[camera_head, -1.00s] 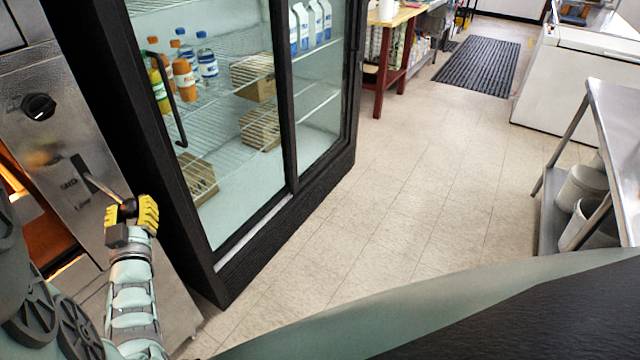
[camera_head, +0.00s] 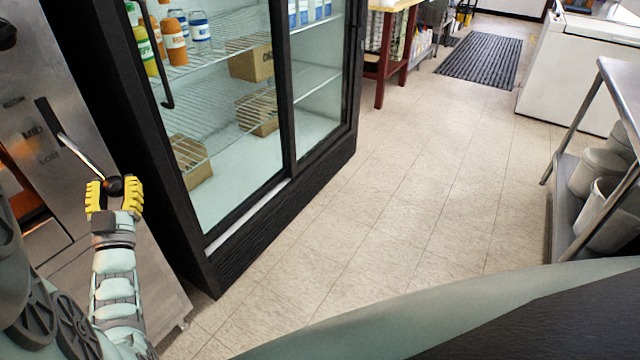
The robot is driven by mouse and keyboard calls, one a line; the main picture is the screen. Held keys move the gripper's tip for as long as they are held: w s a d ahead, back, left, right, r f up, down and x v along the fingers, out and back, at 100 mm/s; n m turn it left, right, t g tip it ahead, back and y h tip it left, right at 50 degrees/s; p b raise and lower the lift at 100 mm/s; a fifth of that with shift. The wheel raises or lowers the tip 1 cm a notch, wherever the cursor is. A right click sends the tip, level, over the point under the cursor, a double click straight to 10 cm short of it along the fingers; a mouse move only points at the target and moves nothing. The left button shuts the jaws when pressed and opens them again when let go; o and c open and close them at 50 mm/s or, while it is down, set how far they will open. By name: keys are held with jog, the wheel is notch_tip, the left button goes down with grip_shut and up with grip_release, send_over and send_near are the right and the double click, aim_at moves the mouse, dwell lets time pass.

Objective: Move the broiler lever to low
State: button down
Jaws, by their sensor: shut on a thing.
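The broiler lever (camera_head: 84,154) is a thin metal rod with a dark round knob at its end. It comes out of a dark slot in the steel broiler panel (camera_head: 85,118) at the left of the view. Labels beside the slot include what looks like "MID", with another label below it. The rod slants down to the right from the slot. My gripper (camera_head: 115,190), with yellow ribbed fingers, is shut on the knob (camera_head: 115,185), one finger on each side. The fingers hide part of the knob.
A black-framed glass-door fridge (camera_head: 240,262) with bottles and boxes stands just right of the broiler. Open tiled floor (camera_head: 400,210) lies beyond it. A steel shelf table with pots (camera_head: 600,210) stands at the right. A dark floor mat (camera_head: 480,62) lies at the back.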

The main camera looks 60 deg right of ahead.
jog(key=shift+f+y, duration=0.3)
jog(key=shift+f, duration=0.15)
jog(key=c, duration=1)
grip_release()
jog(key=o, duration=0.6)
jog(key=shift+w+r, duration=0.1)
jog(key=shift+r, duration=0.1)
jog(key=shift+c, duration=0.2)
jog(key=v, duration=1.2)
jog(key=shift+w+f, duration=0.1)
